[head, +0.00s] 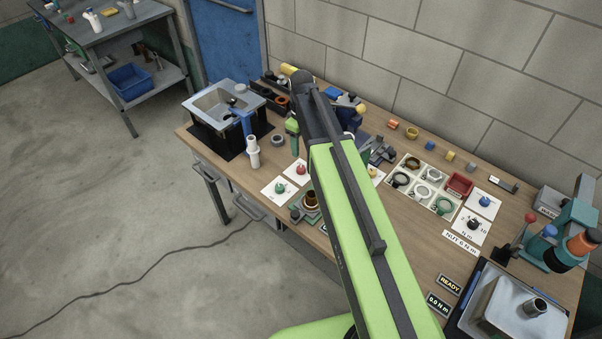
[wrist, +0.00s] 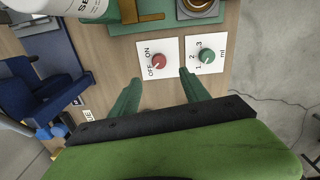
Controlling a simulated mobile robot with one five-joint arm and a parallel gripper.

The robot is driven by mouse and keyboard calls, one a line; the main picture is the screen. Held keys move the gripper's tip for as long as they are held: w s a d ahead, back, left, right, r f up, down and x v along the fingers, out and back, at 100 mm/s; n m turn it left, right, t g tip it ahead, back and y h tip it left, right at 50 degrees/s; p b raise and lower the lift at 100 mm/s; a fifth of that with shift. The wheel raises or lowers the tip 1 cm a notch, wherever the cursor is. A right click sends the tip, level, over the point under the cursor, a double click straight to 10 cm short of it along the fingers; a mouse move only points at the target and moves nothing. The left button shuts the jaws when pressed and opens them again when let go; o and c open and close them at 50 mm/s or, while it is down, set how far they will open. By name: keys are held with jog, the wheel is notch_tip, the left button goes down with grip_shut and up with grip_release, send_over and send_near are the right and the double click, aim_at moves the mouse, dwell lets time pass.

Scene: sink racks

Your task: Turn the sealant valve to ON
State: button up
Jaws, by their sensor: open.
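The sealant valve's red knob (wrist: 159,60) sits on a white card marked ON and OFF. In the wrist view, ON is at the card's upper left and OFF at its lower left. A small pale mark shows on the knob, but I cannot tell which label it selects. In the head view, the red knob (head: 300,170) is on its card left of my arm. My gripper (wrist: 160,76) is open and empty. Its two green fingers point toward the card, with the knob beyond and between the tips; I see no contact.
A green knob (wrist: 207,54) on a numbered ml card is right beside the valve. A white bottle (wrist: 82,8) stands at the upper left of the wrist view. A blue device (wrist: 45,88) lies left. In the head view, a parts tray (head: 433,205) is right of my arm.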

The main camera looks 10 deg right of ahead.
aim_at(302, 168)
notch_tip(302, 168, down, 12)
jog(key=b, duration=1)
jog(key=shift+r, duration=0.1)
jog(key=shift+c, duration=0.3)
